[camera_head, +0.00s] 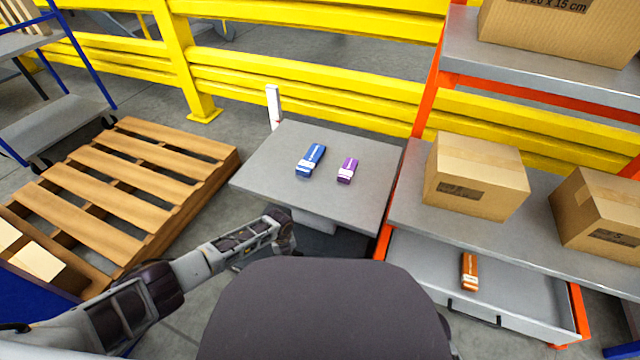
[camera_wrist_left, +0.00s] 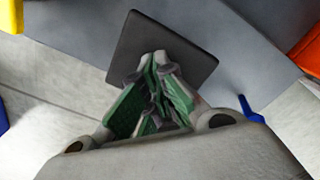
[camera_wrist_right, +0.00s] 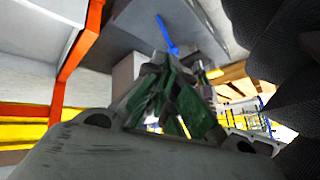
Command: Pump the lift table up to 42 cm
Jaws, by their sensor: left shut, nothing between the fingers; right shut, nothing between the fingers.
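The lift table's grey top (camera_head: 265,165) is in the middle of the head view, with a light column (camera_head: 315,222) partly visible below its front edge. A white upright post (camera_head: 273,105) stands behind its far left corner. My left gripper (camera_head: 285,238) is low at the table's front left edge. In the left wrist view its fingers (camera_wrist_left: 157,62) are shut and empty, over or against a dark square plate (camera_wrist_left: 185,45); contact is unclear. My right gripper (camera_wrist_right: 172,65) is shut and empty, seen only in its wrist view, below a grey slab (camera_wrist_right: 165,20) with a blue rod (camera_wrist_right: 165,33).
A blue item (camera_head: 310,160) and a purple item (camera_head: 347,170) lie on the tabletop. A wooden pallet (camera_head: 110,180) is at left, a yellow barrier (camera_head: 300,85) behind. At right, an orange-framed shelf (camera_head: 400,210) holds cartons and an open drawer (camera_head: 520,305) with an orange item (camera_head: 469,272).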

